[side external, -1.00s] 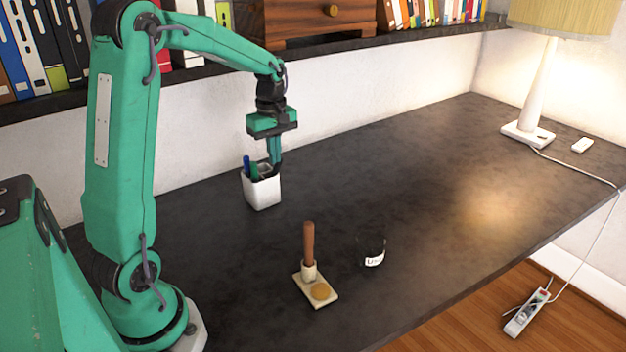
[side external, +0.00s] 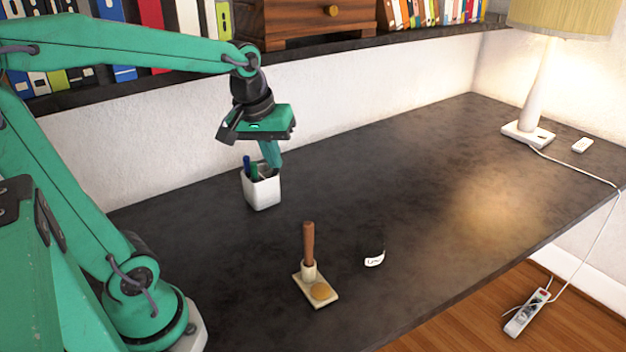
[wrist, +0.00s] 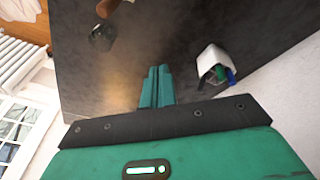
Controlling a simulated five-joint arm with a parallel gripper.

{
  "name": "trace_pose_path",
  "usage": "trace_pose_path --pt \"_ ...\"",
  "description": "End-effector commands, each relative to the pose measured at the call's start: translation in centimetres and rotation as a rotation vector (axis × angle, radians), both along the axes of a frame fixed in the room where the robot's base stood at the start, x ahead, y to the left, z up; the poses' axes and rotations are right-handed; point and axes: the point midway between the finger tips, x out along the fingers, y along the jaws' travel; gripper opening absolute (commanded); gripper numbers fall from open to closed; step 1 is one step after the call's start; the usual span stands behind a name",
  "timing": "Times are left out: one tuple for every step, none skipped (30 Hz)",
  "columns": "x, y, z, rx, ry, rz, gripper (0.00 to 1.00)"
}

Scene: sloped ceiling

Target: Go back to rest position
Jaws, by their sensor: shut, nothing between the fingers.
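My gripper (side external: 273,155) is shut and empty. It points down above the table, close to the white pen cup in the side view, with its fingertips near the cup's rim. In the wrist view the shut fingers of my gripper (wrist: 158,75) are apart from the cup (wrist: 210,60), which stands to their right. The white cup (side external: 263,192) stands upright on the dark table and holds a blue and a green pen.
A wooden stick (side external: 308,242) stands in a small cream holder (side external: 321,291). A lamp (side external: 538,95) stands at the back right. The table's right half is mostly clear. A bookshelf (side external: 400,42) runs along the wall.

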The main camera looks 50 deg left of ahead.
Motion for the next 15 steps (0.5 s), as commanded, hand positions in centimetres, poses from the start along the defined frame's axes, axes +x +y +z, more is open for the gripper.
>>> trace_pose_path --pt "-0.8 -0.8 0.3 0.015 -0.020 -0.056 0.00" --pt "-1.2 -1.2 0.4 0.024 -0.029 -0.091 0.00" --pt "-1.7 -1.7 0.5 0.037 -0.042 -0.137 0.00" --pt "-2.2 -2.1 0.6 0.046 -0.052 -0.170 0.00" --pt "-2.6 -2.5 0.6 0.055 -0.061 -0.204 0.00" --pt "-3.2 -3.0 0.7 0.069 -0.074 -0.249 0.00" --pt "-3.6 -3.3 0.6 0.078 -0.084 -0.283 0.00" --pt "-4.0 -3.7 0.7 0.089 -0.094 -0.318 0.00" --pt "-4.6 -4.1 0.6 0.102 -0.107 -0.361 0.00" --pt "-5.0 -4.4 0.6 0.114 -0.117 -0.394 0.00" --pt "-5.4 -4.7 0.6 0.123 -0.126 -0.425 0.00" --pt "-5.9 -5.0 0.5 0.137 -0.138 -0.465 0.00" --pt "-6.2 -5.3 0.4 0.146 -0.146 -0.493 0.00" --pt "-6.6 -5.5 0.4 0.155 -0.154 -0.519 0.00" --pt "-6.9 -5.7 0.3 0.166 -0.163 -0.551 0.00"
